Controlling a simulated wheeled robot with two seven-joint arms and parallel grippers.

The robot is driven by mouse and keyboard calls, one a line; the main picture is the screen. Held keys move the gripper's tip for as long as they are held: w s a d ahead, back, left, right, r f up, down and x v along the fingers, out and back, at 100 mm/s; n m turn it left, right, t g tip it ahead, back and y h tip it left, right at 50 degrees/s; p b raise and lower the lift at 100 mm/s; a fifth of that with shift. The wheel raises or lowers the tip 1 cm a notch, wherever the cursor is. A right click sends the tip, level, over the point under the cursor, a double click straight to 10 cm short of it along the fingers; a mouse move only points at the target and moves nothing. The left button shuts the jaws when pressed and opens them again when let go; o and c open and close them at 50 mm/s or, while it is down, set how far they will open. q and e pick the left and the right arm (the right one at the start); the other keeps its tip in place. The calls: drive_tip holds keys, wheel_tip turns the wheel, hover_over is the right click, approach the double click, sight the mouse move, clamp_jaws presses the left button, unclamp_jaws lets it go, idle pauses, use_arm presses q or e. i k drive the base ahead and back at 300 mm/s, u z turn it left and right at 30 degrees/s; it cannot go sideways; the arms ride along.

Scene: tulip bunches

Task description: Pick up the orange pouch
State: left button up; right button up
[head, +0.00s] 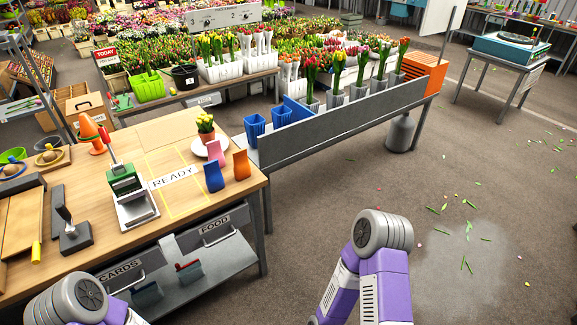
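The orange pouch (241,165) stands upright near the right edge of the wooden table (113,168). A blue pouch (214,177) stands to its left and nearer to me. A pink pouch (217,153) stands behind the blue one. Parts of both my arms show at the bottom of the head view, one at the lower left and one right of the middle. Neither gripper is in view, so I cannot see what they hold.
A white plate with a potted tulip (206,127) is behind the pouches. A grey bench (340,122) with blue buckets and tulips extends beyond the table. Open floor lies at right.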

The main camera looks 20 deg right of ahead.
sight(242, 168)
drive_tip(key=z, duration=0.7)
drive_tip(key=i, duration=0.65)
